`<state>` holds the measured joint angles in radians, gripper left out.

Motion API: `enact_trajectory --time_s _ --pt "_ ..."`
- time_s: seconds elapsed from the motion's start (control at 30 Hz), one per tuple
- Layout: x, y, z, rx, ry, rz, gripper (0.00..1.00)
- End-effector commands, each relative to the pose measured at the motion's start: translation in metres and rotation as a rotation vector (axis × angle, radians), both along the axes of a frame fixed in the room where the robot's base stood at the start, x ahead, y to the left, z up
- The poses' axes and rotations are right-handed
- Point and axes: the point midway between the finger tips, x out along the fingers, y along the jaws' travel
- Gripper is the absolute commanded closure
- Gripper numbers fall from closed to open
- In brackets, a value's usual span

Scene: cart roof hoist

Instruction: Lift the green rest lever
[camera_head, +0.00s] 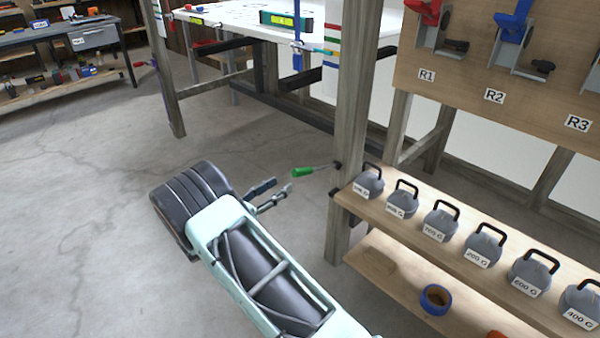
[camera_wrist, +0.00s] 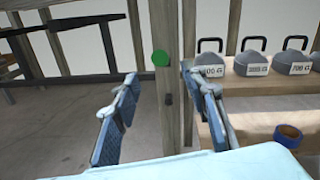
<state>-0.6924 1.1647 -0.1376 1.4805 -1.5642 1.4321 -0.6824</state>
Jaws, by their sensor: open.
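The green rest lever (camera_head: 303,172) sticks out to the left from a wooden post, with a green grip on a thin rod that meets the post at a dark pivot. In the wrist view its green end (camera_wrist: 161,58) faces the camera in front of the post, between and a little above the fingers. My gripper (camera_head: 276,193) is open and empty, a short way left of the green grip and apart from it. In the wrist view the two fingers of my gripper (camera_wrist: 160,90) are spread on either side of the lever. The rod is mostly hidden there behind the grip.
The wooden post (camera_head: 350,130) stands just behind the lever. A shelf (camera_head: 400,225) with several labelled grey weights (camera_head: 440,222) lies to the right, with a blue tape roll (camera_head: 435,299) below. A board with red and blue levers hangs above. The floor at left is clear.

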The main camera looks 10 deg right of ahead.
Motion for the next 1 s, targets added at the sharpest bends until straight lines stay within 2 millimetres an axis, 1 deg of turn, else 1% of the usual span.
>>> enact_trajectory --time_s 0.3,0.5,0.7,0.97,1.0 --pt "0.036 -0.046 -0.002 0.002 -0.001 -0.005 0.6" --pt "0.056 -0.069 -0.001 0.003 -0.002 -0.004 0.6" --pt "0.064 -0.078 0.0 0.003 -0.001 -0.002 0.6" --pt "0.065 -0.079 0.001 0.003 -0.001 -0.002 0.6" --pt "0.065 -0.079 0.001 0.003 -0.001 -0.002 0.63"
